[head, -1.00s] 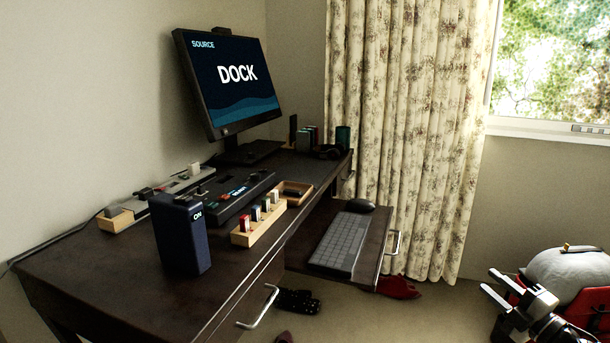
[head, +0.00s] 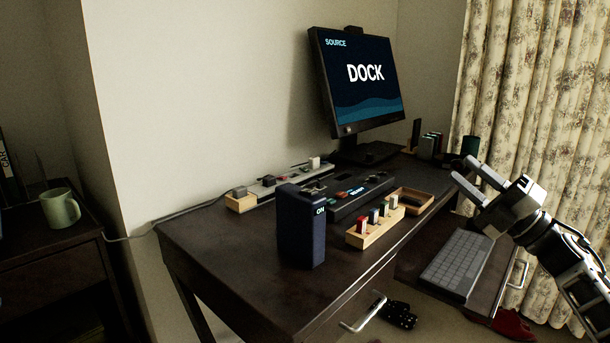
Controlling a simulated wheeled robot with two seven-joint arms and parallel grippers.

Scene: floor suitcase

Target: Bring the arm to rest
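My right gripper (head: 465,172) is at the right of the head view, raised in front of the desk's right part and the pulled-out keyboard tray. Its two fingers are apart with nothing between them. My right arm comes in from the right edge. My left gripper is not in view. The dark desk (head: 215,240) carries a monitor (head: 365,85) reading "SOURCE" and "DOCK", a dark blue box (head: 300,235) marked "ON", a black dock panel (head: 358,197) and a wooden holder (head: 370,235) with several small coloured sticks.
A power strip (head: 285,183) lies along the wall. A wooden tray (head: 412,200) sits beside the dock panel. A keyboard (head: 455,262) lies on the pulled-out tray. A side table (head: 45,265) with a green mug (head: 60,208) stands at left. The desk's front left is clear.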

